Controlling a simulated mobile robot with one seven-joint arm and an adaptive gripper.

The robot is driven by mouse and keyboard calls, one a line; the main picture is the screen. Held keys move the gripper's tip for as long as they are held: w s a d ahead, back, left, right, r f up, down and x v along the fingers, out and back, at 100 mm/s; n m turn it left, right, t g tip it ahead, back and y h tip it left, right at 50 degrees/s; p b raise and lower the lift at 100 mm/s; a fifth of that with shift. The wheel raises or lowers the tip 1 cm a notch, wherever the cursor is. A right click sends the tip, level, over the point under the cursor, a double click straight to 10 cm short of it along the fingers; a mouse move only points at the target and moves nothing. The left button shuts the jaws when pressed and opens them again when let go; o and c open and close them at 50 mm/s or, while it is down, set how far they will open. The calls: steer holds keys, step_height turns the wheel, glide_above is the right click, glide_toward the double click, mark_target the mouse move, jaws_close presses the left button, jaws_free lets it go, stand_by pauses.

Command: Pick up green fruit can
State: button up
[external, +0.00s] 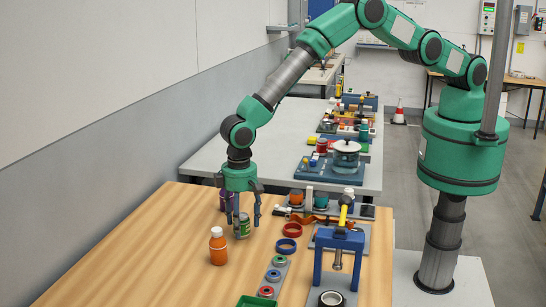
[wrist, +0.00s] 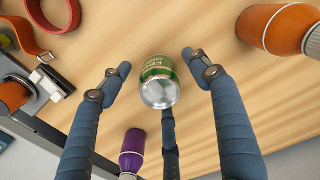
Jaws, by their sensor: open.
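The green fruit can (external: 242,226) stands upright on the wooden table, with a silver lid. In the wrist view the can (wrist: 158,82) sits between my spread fingers, its lid facing the camera. My gripper (external: 243,220) is open and comes down from above around the can. In the wrist view my gripper (wrist: 155,80) has a finger on the left, one on the right and one below the can. Gaps show between the can and the left and right fingers; whether the lower finger touches it I cannot tell.
An orange bottle (external: 218,247) stands left of the can, and a purple bottle (wrist: 132,150) is close behind. Red (external: 292,230) and blue (external: 286,246) rings and a blue press frame (external: 338,250) are to the right. Bare table lies at the front left.

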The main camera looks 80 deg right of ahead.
mark_target(241, 215)
steer(key=c, duration=1.3)
steer(key=shift+r, duration=0.15)
steer(key=shift+c, duration=0.2)
steer(key=shift+r+b, duration=0.35)
steer(key=shift+r, duration=4.55)
